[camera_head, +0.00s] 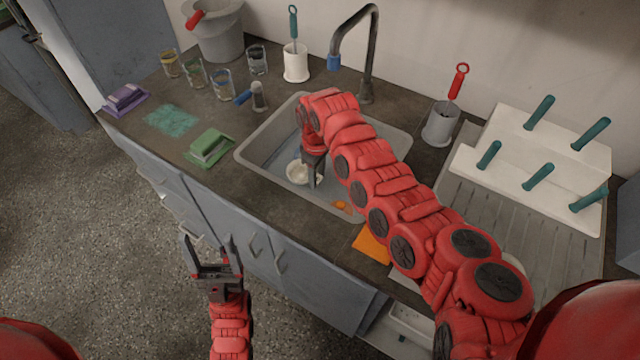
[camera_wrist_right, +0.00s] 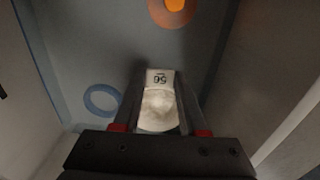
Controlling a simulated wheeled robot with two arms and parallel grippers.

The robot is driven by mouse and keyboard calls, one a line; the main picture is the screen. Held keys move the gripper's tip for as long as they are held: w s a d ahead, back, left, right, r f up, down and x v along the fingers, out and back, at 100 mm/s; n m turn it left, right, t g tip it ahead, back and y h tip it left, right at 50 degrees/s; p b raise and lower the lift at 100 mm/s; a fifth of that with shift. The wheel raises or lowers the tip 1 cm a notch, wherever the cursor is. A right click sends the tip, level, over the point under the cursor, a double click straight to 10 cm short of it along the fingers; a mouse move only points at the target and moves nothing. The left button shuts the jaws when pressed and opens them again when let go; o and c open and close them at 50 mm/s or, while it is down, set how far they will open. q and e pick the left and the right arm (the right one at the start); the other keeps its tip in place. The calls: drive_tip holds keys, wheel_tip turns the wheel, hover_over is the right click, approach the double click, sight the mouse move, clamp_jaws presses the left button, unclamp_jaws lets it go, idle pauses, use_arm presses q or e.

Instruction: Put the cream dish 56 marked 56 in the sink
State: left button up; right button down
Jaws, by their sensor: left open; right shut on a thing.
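The cream dish 56 (camera_head: 297,173) is inside the sink (camera_head: 259,139) in the head view. In the right wrist view the dish (camera_wrist_right: 158,110) shows the mark 56 on its tab and pale contents in its bowl. My right gripper (camera_head: 313,176) reaches down into the sink and is shut on the dish; its fingers (camera_wrist_right: 159,103) lie on both sides of it. I cannot tell whether the dish touches the sink floor. My left gripper (camera_head: 212,250) is open and empty, in front of the cabinet doors.
An orange item (camera_head: 342,206) lies in the sink, and a blue ring (camera_wrist_right: 101,100) shows there too. The faucet (camera_head: 369,60) rises behind the sink. A green sponge holder (camera_head: 209,148) and several glasses stand left. A drainboard (camera_head: 500,240) and peg rack (camera_head: 540,145) are right.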

drive_tip(key=shift+w+f, duration=0.1)
drive_tip(key=shift+f, duration=2.7)
drive_tip(key=shift+f+b, duration=0.2)
drive_tip(key=shift+b, duration=0.2)
drive_tip(key=shift+c, duration=2.2)
unclamp_jaws()
drive_tip(key=shift+r, duration=0.2)
drive_tip(key=shift+r+p, duration=0.3)
wheel_tip(320, 180, up, 12)
drive_tip(key=shift+f, duration=0.25)
